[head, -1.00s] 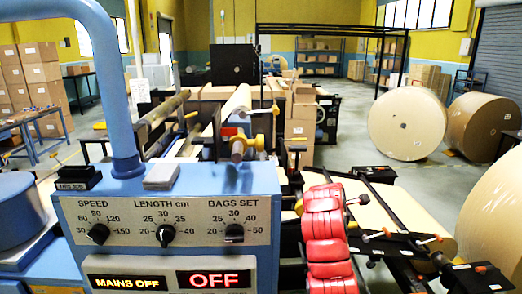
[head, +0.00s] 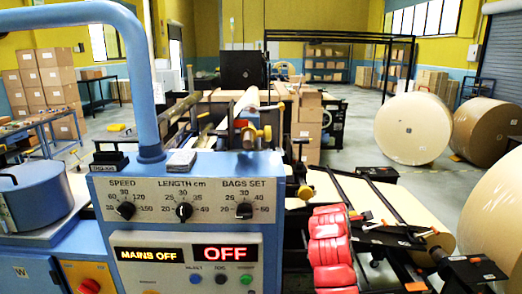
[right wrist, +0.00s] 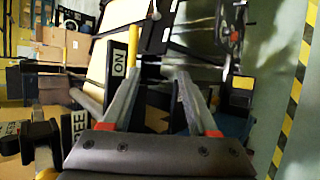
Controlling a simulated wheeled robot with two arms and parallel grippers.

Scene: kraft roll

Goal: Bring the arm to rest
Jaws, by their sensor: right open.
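My right gripper (right wrist: 157,75) shows in the right wrist view. Its two grey fingers stand apart, with nothing seen between them. Behind the fingers are a dark panel with a white "ON" label (right wrist: 133,50) and blurred machine parts. The blue control console (head: 100,205) there carries three dials, a lit "MAINS OFF" display (head: 148,255) and a lit "OFF" display (head: 226,252).
Large paper rolls (head: 412,128) stand on the floor at right. In the right wrist view, a yellow-black floor stripe (right wrist: 296,85) borders open floor.

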